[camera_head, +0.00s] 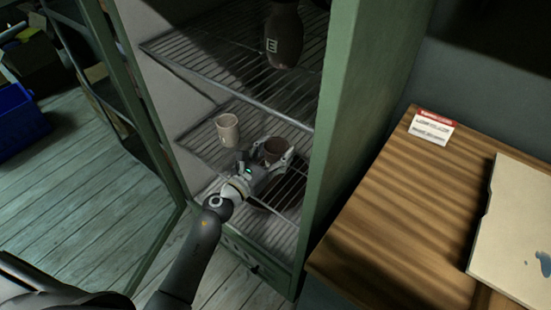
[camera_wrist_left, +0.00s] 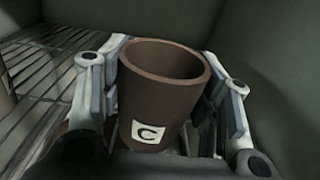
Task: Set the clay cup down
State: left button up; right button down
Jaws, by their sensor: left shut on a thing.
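A brown clay cup (camera_wrist_left: 160,95) with a white label reading "C" stands roughly upright between the fingers of my left gripper (camera_wrist_left: 165,85). In the head view the cup (camera_head: 273,149) and my left gripper (camera_head: 275,158) are inside the green cabinet, at the lower wire shelf (camera_head: 205,150). My left gripper is shut on the cup. The cup's base is hidden by the gripper, so I cannot tell whether it touches the shelf. My right gripper is not in view.
A pale cup (camera_head: 228,130) stands on the same shelf, left of the gripper. A dark vessel marked "E" (camera_head: 284,38) stands on the upper shelf (camera_head: 220,55). The cabinet's green side wall (camera_head: 345,110) is close on the right. A wooden table (camera_head: 380,200) stands outside.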

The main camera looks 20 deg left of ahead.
pick_arm(q)
jog(key=shift+f, duration=0.65)
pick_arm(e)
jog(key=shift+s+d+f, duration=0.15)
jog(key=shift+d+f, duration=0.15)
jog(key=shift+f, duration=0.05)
pick_arm(q)
jog(key=shift+f, duration=0.1)
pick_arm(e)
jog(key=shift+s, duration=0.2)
pick_arm(q)
jog(key=shift+f, duration=0.15)
jog(key=o, duration=1.2)
jog(key=shift+c, duration=0.2)
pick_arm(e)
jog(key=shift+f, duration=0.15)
